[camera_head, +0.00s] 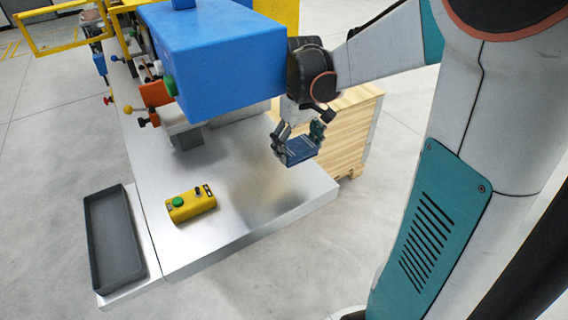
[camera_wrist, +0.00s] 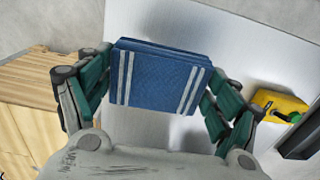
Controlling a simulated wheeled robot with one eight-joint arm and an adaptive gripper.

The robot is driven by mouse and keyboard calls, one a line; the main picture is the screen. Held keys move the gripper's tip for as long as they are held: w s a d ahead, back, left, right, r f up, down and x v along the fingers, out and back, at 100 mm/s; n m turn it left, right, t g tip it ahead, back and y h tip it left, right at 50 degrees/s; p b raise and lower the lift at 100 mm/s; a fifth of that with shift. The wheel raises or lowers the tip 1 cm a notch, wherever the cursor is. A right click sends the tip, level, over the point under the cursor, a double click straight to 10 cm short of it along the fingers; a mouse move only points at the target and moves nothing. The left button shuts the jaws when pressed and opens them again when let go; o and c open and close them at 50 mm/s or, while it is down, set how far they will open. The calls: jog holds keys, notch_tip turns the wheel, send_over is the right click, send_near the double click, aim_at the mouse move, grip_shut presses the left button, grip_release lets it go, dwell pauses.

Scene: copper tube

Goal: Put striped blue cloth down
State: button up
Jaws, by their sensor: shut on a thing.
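The striped blue cloth (camera_wrist: 158,80) is a folded blue block with pairs of white stripes near its left and right ends. My gripper (camera_head: 297,146) is shut on it, with a green-padded finger at each side in the wrist view (camera_wrist: 155,90). In the head view the cloth (camera_head: 301,151) hangs below my wrist, over or near the right edge of the metal table (camera_head: 230,235). The cloth appears to be above the surface, with a soft dark reflection or shadow on the table beneath. The exact height cannot be told.
A yellow control box (camera_head: 191,204) with a green button sits on the table. A dark empty tray (camera_head: 113,238) lies at the left. A large blue machine housing (camera_head: 215,60) stands behind. A wooden crate (camera_head: 355,125) is beyond the right edge. The table's front middle is clear.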

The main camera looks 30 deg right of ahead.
aim_at(297, 182)
notch_tip(297, 182, down, 10)
jog(key=b, duration=0.2)
jog(key=shift+f+b, duration=0.1)
jog(key=shift+b, duration=0.2)
jog(key=shift+f, duration=0.1)
jog(key=shift+f, duration=0.15)
jog(key=o, duration=1)
jog(key=shift+c, duration=0.2)
notch_tip(297, 182, up, 13)
jog(key=p, duration=0.3)
jog(key=shift+f, duration=0.2)
